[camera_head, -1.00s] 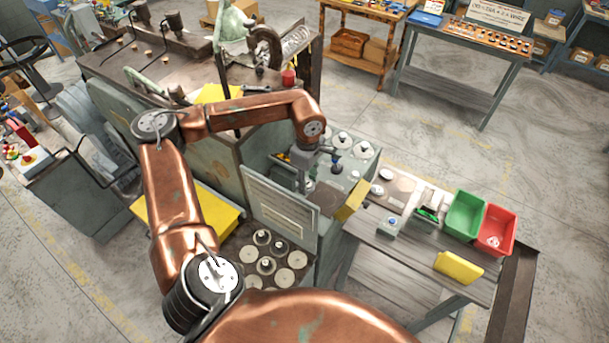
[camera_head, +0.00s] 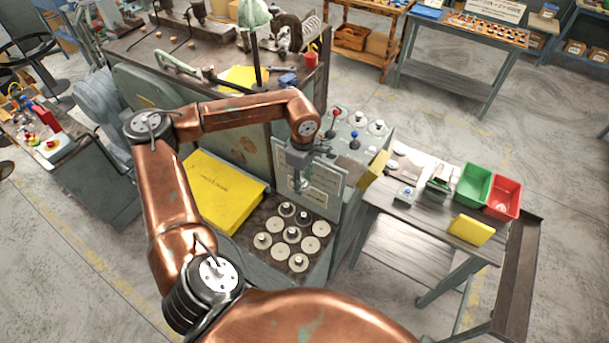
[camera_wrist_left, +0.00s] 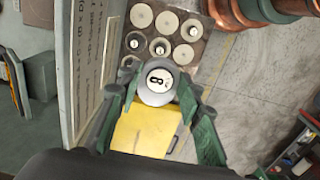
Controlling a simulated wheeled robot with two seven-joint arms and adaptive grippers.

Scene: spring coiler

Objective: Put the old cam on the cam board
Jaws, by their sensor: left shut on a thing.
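My left gripper (camera_head: 299,182) is shut on the old cam, a grey disc with a round white label reading 8. In the left wrist view the old cam (camera_wrist_left: 157,82) sits between the green fingers (camera_wrist_left: 160,95). The cam board (camera_head: 306,230) is in front of and below the gripper in the head view, with rows of pale round places. Several of these carry knobbed pieces, others look flat and bare. The board also shows at the top of the left wrist view (camera_wrist_left: 151,32). The cam is above and apart from the board. My right gripper is out of view.
An upright lettered panel (camera_head: 325,182) stands right behind the board, close to the gripper. A side table at the right holds a green bin (camera_head: 472,184), a red bin (camera_head: 504,197) and a yellow block (camera_head: 471,229).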

